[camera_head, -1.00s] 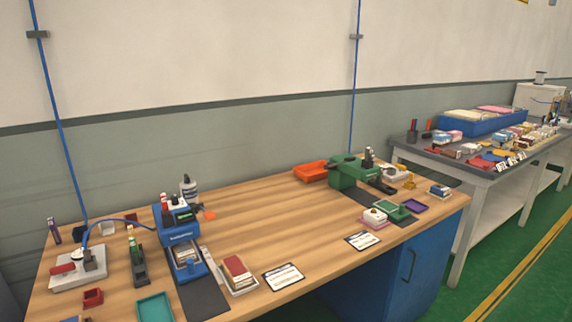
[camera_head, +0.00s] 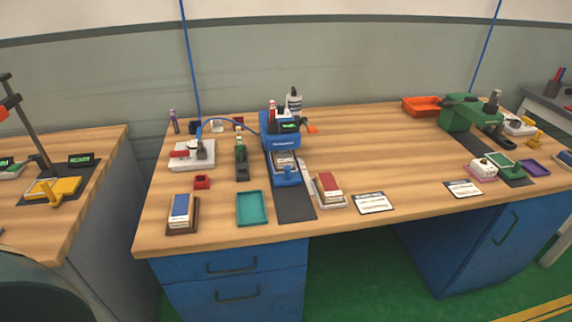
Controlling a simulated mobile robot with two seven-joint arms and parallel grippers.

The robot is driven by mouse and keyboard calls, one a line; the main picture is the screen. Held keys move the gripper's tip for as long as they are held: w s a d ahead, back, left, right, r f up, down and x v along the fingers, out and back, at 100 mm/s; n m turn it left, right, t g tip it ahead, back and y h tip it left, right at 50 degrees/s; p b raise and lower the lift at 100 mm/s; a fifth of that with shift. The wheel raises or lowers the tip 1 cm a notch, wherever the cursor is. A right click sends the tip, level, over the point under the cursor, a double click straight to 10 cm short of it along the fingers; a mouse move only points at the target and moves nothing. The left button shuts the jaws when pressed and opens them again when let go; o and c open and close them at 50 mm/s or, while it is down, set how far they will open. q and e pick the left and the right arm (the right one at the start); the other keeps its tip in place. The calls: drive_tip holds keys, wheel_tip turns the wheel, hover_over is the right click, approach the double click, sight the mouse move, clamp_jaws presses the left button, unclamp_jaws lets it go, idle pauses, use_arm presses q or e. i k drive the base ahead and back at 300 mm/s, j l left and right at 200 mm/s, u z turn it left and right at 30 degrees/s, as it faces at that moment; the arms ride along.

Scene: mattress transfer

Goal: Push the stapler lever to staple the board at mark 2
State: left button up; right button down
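Neither of my grippers is in view. A blue machine (camera_head: 281,140) with a small green display stands on the wooden workbench (camera_head: 340,140), a pale board-like piece (camera_head: 286,162) in its front. To its left is a light grey device (camera_head: 192,154) with a red handle; a blue hose runs between the two. A dark upright tool with a green top (camera_head: 241,160) stands between them and could be a hand stapler. I cannot tell for sure which of these is the stapler with the lever. No mark 2 is readable.
A teal tray (camera_head: 252,208), a blue-topped stack (camera_head: 181,211), a red-topped stack (camera_head: 328,188) and a white card (camera_head: 372,203) lie along the front. A green machine (camera_head: 470,114) and orange tray (camera_head: 421,106) stand at right. The bench's middle right is clear. Another table (camera_head: 95,150) is at left.

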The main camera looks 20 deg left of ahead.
sight(311, 130)
drive_tip(key=i+l+u, duration=0.2)
drive_tip(key=l, duration=0.15)
drive_tip(key=i+l+u, duration=0.25)
drive_tip(key=l, duration=0.15)
drive_tip(key=l+u, duration=0.2)
drive_tip(key=l, duration=0.2)
drive_tip(key=i+l+u, duration=0.25)
drive_tip(key=l, duration=0.2)
drive_tip(key=l+u, duration=0.2)
drive_tip(key=l, duration=0.25)
